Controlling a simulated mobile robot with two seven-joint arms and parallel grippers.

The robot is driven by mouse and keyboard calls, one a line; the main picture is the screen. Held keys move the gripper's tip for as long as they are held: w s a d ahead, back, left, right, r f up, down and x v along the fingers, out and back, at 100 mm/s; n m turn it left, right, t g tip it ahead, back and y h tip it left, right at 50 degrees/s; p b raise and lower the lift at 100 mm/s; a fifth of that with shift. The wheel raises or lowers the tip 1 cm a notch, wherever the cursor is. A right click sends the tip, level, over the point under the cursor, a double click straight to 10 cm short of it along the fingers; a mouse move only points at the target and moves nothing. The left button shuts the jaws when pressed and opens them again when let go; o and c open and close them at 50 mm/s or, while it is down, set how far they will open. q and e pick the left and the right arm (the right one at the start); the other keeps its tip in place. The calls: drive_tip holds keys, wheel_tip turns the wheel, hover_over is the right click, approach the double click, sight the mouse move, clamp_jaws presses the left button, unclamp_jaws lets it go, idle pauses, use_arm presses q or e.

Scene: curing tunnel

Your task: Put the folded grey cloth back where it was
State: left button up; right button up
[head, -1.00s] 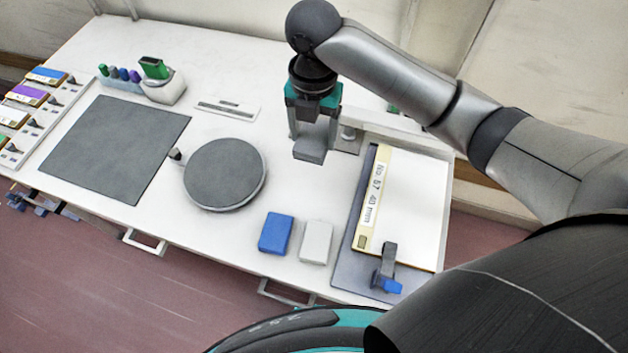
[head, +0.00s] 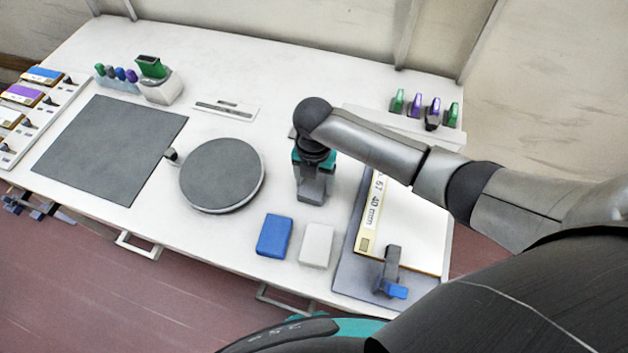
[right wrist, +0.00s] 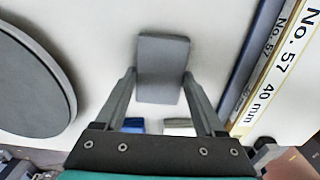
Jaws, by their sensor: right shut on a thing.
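My right gripper (head: 312,183) is shut on the folded grey cloth (head: 312,194), which it holds over the white table just behind the other folded cloths. In the right wrist view the grey cloth (right wrist: 160,68) shows between the two fingertips. A folded blue cloth (head: 274,235) and a folded white cloth (head: 317,245) lie side by side near the table's front edge, apart from the gripper. Whether the grey cloth touches the table is hard to tell. My left gripper is not in view.
A round grey turntable (head: 222,175) stands left of the gripper. A blue-grey board (head: 345,270) with a labelled white binder (head: 410,230) and a clamp (head: 391,268) lies to the right. A dark mat (head: 108,150) is further left. White table shows bare behind the cloths.

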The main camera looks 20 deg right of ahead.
sight(314, 184)
drive_tip(key=shift+f, duration=0.1)
drive_tip(key=o, duration=1.2)
drive_tip(key=shift+c, duration=0.2)
wheel_tip(314, 184, up, 12)
drive_tip(key=p, duration=0.2)
drive_tip(key=shift+r, duration=0.2)
